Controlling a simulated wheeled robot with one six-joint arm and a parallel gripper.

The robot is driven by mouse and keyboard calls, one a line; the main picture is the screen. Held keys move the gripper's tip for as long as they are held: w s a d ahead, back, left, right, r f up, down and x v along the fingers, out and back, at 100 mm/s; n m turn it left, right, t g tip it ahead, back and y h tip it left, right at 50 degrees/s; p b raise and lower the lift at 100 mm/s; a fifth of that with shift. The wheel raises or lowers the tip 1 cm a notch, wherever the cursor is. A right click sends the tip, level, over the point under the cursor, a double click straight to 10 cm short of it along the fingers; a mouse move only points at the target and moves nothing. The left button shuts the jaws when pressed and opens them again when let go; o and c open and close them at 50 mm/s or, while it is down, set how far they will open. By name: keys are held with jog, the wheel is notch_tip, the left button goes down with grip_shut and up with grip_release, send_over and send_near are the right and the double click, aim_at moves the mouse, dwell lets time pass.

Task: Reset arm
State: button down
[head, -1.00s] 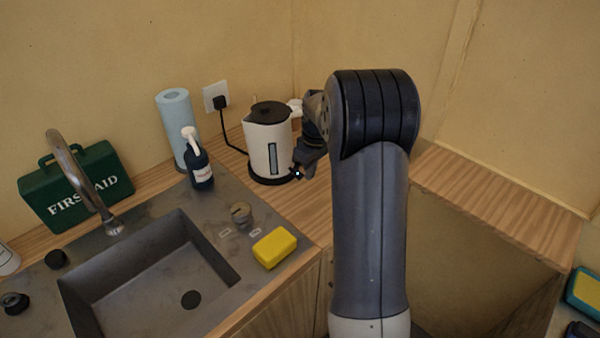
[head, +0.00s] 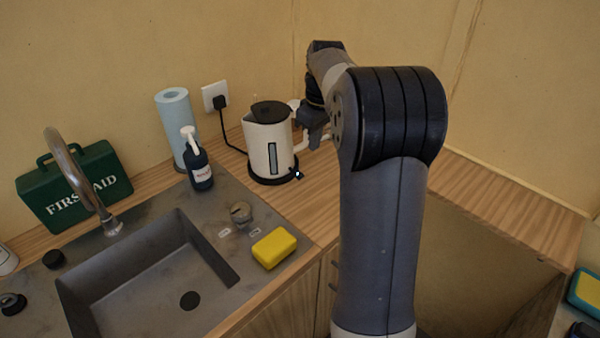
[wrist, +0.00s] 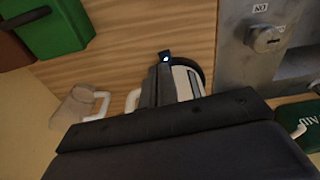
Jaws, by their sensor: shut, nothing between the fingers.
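My gripper (head: 316,138) is beside the kettle's handle at its right in the head view, partly hidden by my arm. Its two fingers (wrist: 163,86) are together in the wrist view, with nothing between them. The white kettle (head: 268,148) with a dark lid stands on its black base on the wooden counter. A small blue light shows on the base's switch (head: 298,174), which also shows just beyond the fingertips in the wrist view (wrist: 165,57). The gripper looks to be above the switch, apart from it.
A soap bottle (head: 199,165), blue paper roll (head: 175,125) and green first aid box (head: 75,187) stand left of the kettle. The sink (head: 150,270), tap (head: 80,180) and yellow sponge (head: 274,247) are in front. A wall socket (head: 214,97) holds the kettle's plug.

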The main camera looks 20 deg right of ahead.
jog(key=f, duration=0.5)
jog(key=w+f+p, duration=0.1)
jog(key=f, duration=0.2)
jog(key=shift+a, duration=0.3)
jog(key=w+p, duration=0.1)
jog(key=p, duration=0.1)
jog(key=w+a+r+p, duration=0.1)
jog(key=shift+w+a+r+p, duration=0.15)
jog(key=shift+w+r+p, duration=0.1)
jog(key=shift+p, duration=0.15)
jog(key=shift+s+r+p, duration=0.2)
jog(key=shift+r+p, duration=0.6)
jog(key=shift+r, duration=0.5)
jog(key=shift+f, duration=0.1)
